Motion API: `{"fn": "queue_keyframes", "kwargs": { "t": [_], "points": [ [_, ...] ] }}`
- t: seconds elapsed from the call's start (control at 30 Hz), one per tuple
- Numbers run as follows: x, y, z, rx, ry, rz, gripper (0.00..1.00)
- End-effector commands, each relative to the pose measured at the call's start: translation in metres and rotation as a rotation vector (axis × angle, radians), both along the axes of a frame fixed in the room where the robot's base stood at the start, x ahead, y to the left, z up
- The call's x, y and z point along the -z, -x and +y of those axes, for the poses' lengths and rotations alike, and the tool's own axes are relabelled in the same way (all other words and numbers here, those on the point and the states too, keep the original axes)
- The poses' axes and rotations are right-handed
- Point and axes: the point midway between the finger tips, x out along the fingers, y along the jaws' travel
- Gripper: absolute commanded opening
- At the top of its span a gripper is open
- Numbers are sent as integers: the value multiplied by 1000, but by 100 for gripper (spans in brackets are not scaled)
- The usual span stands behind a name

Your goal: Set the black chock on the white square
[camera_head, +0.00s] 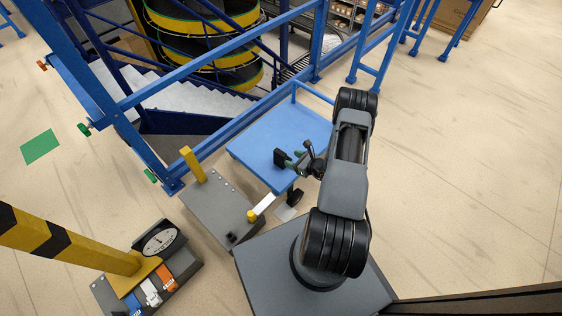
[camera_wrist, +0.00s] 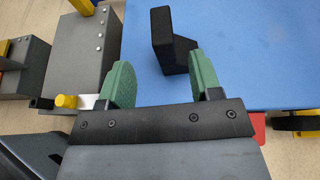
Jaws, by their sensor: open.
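The black chock (camera_head: 280,158) rests on the blue platform (camera_head: 257,142). In the wrist view the chock (camera_wrist: 174,42) is an angled black block just beyond my fingertips, nearer the right finger. My gripper (camera_head: 292,158) is open, with green fingers apart and nothing held; it also shows in the wrist view (camera_wrist: 160,68). I cannot tell the exact height gap between fingers and chock. A pale square patch (camera_head: 286,212) on the floor, beside the platform's front wheel, looks like the white square; it is partly hidden.
A grey box (camera_head: 215,210) with a yellow post and a yellow-tipped white lever (camera_head: 263,205) stands left of the platform. Blue railing (camera_head: 230,135) runs behind it. A yellow-black post (camera_head: 70,240) and a dial gauge (camera_head: 160,241) are at lower left. Floor at right is clear.

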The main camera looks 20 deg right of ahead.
Motion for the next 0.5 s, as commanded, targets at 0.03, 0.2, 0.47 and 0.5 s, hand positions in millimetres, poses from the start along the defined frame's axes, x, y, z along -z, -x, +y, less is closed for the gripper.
{"fn": "queue_keyframes", "kwargs": {
  "t": [0.03,0.2,0.47,0.5],
  "points": [
    [6,-7,4,-5,1,-1,58],
    [11,-21,11,-1,1,1,58],
    [17,-37,17,-4,1,-2,58],
    [18,-42,20,-5,2,-2,58]
  ]
}}
